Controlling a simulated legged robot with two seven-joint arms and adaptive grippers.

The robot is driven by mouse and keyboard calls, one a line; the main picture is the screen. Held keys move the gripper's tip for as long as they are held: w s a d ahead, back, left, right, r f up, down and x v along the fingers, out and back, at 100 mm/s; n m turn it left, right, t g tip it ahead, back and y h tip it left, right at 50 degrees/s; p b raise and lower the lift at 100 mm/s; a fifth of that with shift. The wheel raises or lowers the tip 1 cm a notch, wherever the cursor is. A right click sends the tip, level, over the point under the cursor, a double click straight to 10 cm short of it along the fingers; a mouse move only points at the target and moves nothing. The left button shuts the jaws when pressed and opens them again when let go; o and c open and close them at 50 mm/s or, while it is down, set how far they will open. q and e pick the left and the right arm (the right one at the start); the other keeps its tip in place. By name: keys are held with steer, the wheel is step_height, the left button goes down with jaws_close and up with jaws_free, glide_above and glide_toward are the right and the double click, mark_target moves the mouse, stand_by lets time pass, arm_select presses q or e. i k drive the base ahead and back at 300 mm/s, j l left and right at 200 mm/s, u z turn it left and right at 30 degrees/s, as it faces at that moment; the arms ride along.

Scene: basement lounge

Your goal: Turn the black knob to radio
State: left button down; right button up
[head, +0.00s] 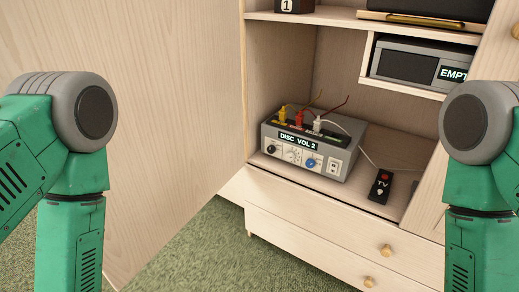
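A grey box-shaped device (318,150) stands on the cabinet's middle shelf. Its front display reads "DISC VOL 2". The black knob (271,149) is at the left end of its front panel, under the display. A white dial (292,155) and a blue knob (311,163) sit to its right. Labels around the knobs are too small to read. Yellow, red and white plugs with cables stick up from the device's top. My two green arms show at the left and right edges, well short of the device. Both grippers are outside the view.
A black remote marked "TV" (381,186) lies on the shelf right of the device. A grey unit reading "EMPT" (420,65) sits in an upper compartment. A wooden side panel (150,110) rises at left. Drawers (320,225) are below. Green carpet (215,255) covers the floor.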

mark_target(271, 149)
steer(key=i+l+z, duration=0.1)
steer(key=i+z, duration=0.35)
steer(key=i+j+z, duration=0.1)
steer(key=i+z, duration=0.3)
